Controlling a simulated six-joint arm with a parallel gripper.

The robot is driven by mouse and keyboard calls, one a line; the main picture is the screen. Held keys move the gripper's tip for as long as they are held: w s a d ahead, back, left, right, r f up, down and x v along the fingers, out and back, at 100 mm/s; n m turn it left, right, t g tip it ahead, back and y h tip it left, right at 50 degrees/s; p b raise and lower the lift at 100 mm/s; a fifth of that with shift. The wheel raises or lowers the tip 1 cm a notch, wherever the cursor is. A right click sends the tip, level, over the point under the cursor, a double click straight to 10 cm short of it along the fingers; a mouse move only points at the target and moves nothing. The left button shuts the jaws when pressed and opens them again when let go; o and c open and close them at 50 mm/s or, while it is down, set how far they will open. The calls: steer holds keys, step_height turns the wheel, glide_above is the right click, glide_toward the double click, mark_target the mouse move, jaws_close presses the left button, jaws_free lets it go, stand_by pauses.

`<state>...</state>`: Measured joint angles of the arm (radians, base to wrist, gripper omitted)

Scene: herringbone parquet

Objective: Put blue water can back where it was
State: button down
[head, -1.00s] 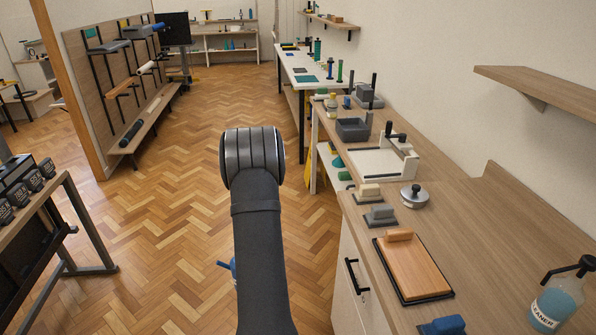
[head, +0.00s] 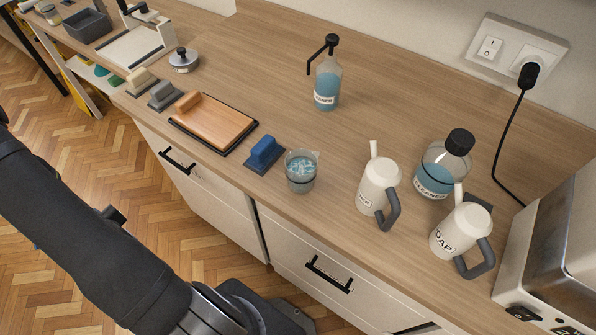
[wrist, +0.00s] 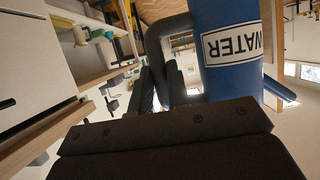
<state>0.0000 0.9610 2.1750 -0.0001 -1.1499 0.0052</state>
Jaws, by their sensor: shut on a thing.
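The blue water can (wrist: 232,75) fills the upper right of the wrist view, with a white WATER label that reads upside down in the picture. Its dark handle (wrist: 155,40) curves to the left of the body. My gripper (wrist: 162,85) is shut on the can at this handle; the exact contact is partly hidden. The can does not show in the head view, where only my dark arm crosses the lower left.
The wooden counter (head: 225,45) holds two white cans (head: 377,187) (head: 461,231), cleaner bottles (head: 327,82) (head: 441,168), a glass beaker (head: 301,172), a blue block (head: 264,152) and a wooden board (head: 213,124). A metal appliance (head: 550,260) stands at right. Bare counter lies behind the beaker.

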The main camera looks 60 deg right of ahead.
stand_by(0.3)
